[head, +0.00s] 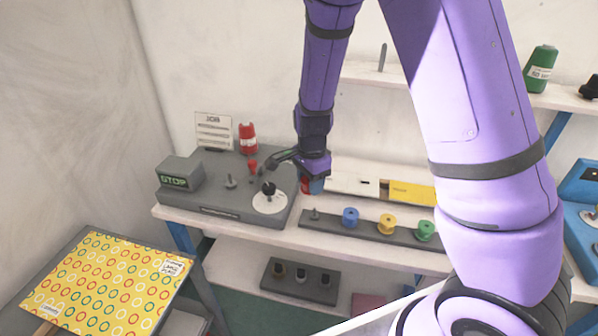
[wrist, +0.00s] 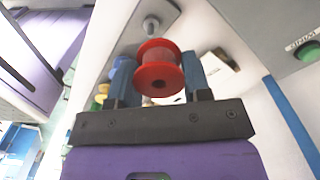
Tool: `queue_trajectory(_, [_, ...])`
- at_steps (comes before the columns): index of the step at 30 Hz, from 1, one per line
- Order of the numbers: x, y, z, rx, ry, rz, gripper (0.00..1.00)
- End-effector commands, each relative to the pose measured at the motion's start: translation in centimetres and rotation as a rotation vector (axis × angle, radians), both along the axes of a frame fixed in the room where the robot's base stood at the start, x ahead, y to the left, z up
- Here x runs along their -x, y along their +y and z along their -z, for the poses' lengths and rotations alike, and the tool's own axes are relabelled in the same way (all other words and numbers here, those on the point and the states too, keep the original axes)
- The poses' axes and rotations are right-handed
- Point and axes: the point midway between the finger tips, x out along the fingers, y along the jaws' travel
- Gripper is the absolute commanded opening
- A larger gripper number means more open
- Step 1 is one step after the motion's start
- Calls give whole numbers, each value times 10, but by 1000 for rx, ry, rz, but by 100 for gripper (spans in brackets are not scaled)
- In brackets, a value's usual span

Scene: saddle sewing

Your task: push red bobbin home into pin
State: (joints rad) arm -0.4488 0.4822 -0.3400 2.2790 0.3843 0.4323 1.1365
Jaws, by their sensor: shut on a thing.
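My gripper (head: 314,187) is shut on the red bobbin (wrist: 160,68), with one blue finger on each side of it in the wrist view. In the head view the red bobbin (head: 305,185) shows only as a small red patch beside the fingers, mostly hidden. The empty pin (head: 315,214) stands at the left end of the grey rack (head: 295,222), below the gripper. In the wrist view a grey pin (wrist: 150,25) shows just beyond the bobbin, which appears apart from it.
A blue bobbin (head: 350,217), a yellow bobbin (head: 387,224) and a green bobbin (head: 425,230) sit along the rack. A white-and-yellow box (head: 405,192) lies behind the rack.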

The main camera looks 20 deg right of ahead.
Motion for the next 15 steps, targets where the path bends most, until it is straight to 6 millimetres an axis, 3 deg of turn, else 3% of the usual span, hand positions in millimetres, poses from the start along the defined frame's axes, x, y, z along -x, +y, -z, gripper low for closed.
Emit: queue_trajectory(15, [9, -4, 2, 3, -1, 35, 16])
